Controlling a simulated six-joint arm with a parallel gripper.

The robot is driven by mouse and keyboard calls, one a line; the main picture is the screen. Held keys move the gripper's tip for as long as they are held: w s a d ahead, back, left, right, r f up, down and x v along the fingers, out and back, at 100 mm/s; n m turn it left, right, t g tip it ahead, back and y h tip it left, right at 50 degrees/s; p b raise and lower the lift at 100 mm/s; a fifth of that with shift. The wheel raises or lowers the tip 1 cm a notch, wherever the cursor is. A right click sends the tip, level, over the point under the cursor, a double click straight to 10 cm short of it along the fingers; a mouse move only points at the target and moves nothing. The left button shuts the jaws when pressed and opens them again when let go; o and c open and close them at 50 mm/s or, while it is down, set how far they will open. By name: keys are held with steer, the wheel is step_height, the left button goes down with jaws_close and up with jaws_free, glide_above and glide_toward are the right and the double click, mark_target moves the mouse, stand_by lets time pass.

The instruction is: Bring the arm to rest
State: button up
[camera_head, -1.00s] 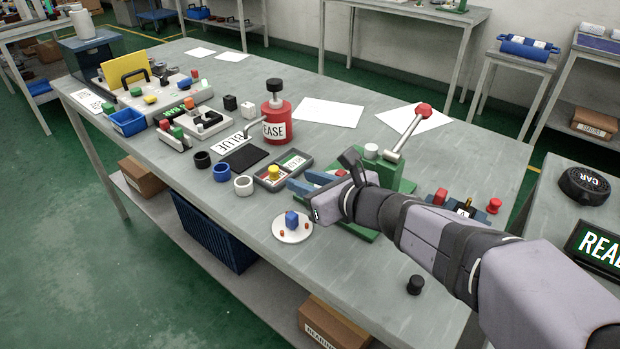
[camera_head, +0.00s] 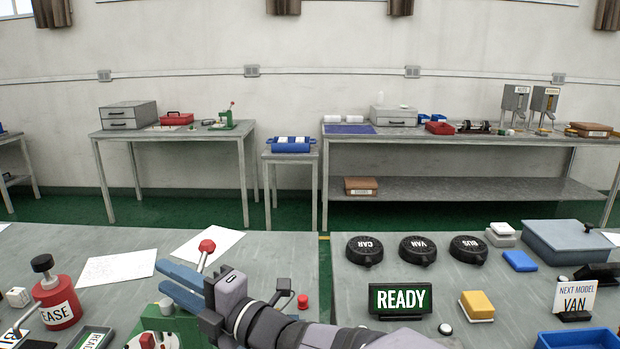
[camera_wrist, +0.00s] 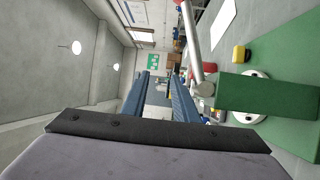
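My gripper (camera_head: 178,287) is in the lower left of the head view, with its two blue fingers pointing left. The fingers stand apart with nothing between them. The wrist view also shows my gripper's fingers (camera_wrist: 160,92) with an empty gap and the far room behind. My gripper is held over the bench by the green press (camera_head: 150,325); part of the press is hidden behind my gripper. The press's lever has a red knob (camera_head: 207,246), just above my gripper in the picture.
A red bottle (camera_head: 58,303) stands at left near white paper sheets (camera_head: 118,268). On the right bench are black discs (camera_head: 417,250), a READY sign (camera_head: 400,300), a yellow block (camera_head: 477,306) and a blue bin (camera_head: 578,340). A gap (camera_head: 325,270) separates the two benches.

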steer(key=w+d+r+m+t+h+p, duration=0.1)
steer(key=w+d+m+t+h+p, duration=0.1)
steer(key=w+d+m+h+p, duration=0.4)
steer(key=w+d+m+t+h+p, duration=0.1)
steer(key=w+d+m+t+p, duration=0.1)
steer(key=d+m, duration=0.4)
steer(key=s+d+f+m+g+h+p, duration=0.1)
steer(key=d+f+m+g+h+p, duration=0.1)
steer(key=d+m+h+p, duration=0.8)
steer(key=s+d+m+g+p, duration=0.1)
steer(key=s+d+g+p, duration=0.1)
steer(key=s+d, duration=0.3)
steer(key=s+d+g+p, duration=0.2)
steer(key=s+d+p, duration=0.1)
steer(key=d, duration=0.5)
steer(key=s+d+r+m+g+p, duration=0.1)
steer(key=s+d+m+g+p, duration=0.1)
steer(key=s, duration=0.6)
steer(key=s+d+r+m+g+p, duration=0.1)
steer(key=s+m+g+p, duration=0.3)
steer(key=s, duration=0.4)
steer(key=shift+s+d+m+p, duration=0.3)
steer(key=shift+d+m+p, duration=0.3)
steer(key=shift+m, duration=0.1)
